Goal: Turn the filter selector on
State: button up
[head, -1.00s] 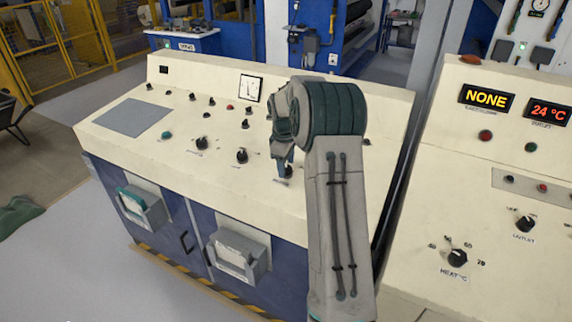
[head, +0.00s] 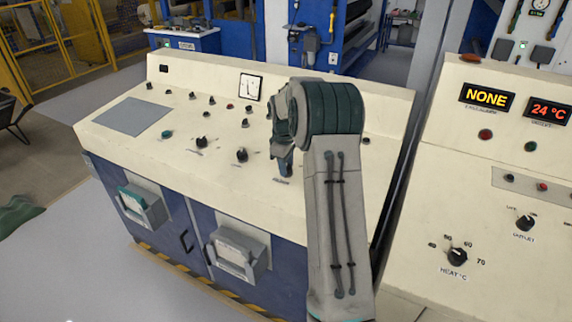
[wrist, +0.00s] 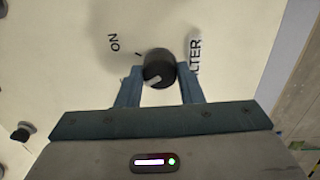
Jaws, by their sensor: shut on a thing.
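The filter selector (wrist: 158,66) is a round black knob with a white pointer line on the cream panel, in the wrist view. The pointer line aims to the lower left in that view, away from the small tick beside the printed "ON" (wrist: 115,43) at upper left. The "FILTER" label (wrist: 195,57) is partly hidden by the right finger. My gripper (wrist: 158,86) is shut on the knob, one finger on each side. In the head view my gripper (head: 283,168) is at the panel's front part and hides the knob.
The cream console (head: 130,150) carries several other knobs and buttons, a square gauge (head: 250,88) and a grey plate (head: 132,117). A second console at right (head: 430,195) has a "NONE" display (head: 486,97) and its own knobs. A dark knob (wrist: 20,133) sits at the wrist view's left.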

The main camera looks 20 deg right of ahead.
jog(key=m+b, duration=0.1)
jog(key=m, duration=0.4)
jog(key=shift+m, duration=0.4)
jog(key=m, duration=0.5)
jog(key=shift+m, duration=0.4)
jog(key=o, duration=1)
jog(key=shift+c, duration=0.2)
notch_tip(320, 180, up, 14)
jog(key=s+a, duration=0.1)
jog(key=shift+b, duration=0.3)
jog(key=shift+a+f, duration=0.1)
